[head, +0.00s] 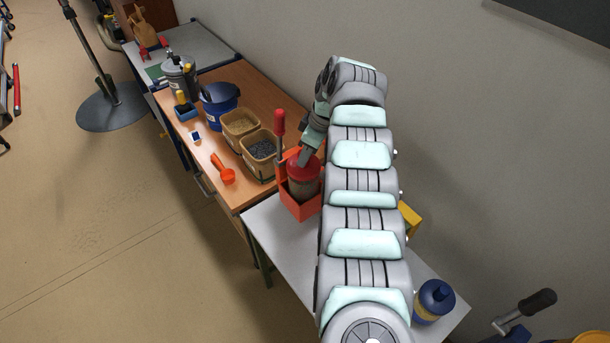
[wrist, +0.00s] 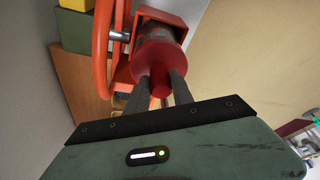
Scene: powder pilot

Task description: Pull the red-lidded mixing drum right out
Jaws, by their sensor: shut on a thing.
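The mixing drum with its red lid (head: 305,165) stands inside an orange open-topped holder (head: 292,204) on the white table. Its grey body (head: 303,187) shows through the holder's open side. My gripper (head: 308,156) comes down from above and is shut on the lid's top. In the wrist view the fingers (wrist: 162,85) grip the small knob of the red lid (wrist: 160,58), and the orange holder (wrist: 174,22) surrounds the drum behind it. A red-handled lever (head: 279,128) stands upright at the holder's left side. My arm hides the area to the right.
A blue-lidded jar (head: 435,300) stands at the white table's (head: 262,222) near right end. The wall is close behind.

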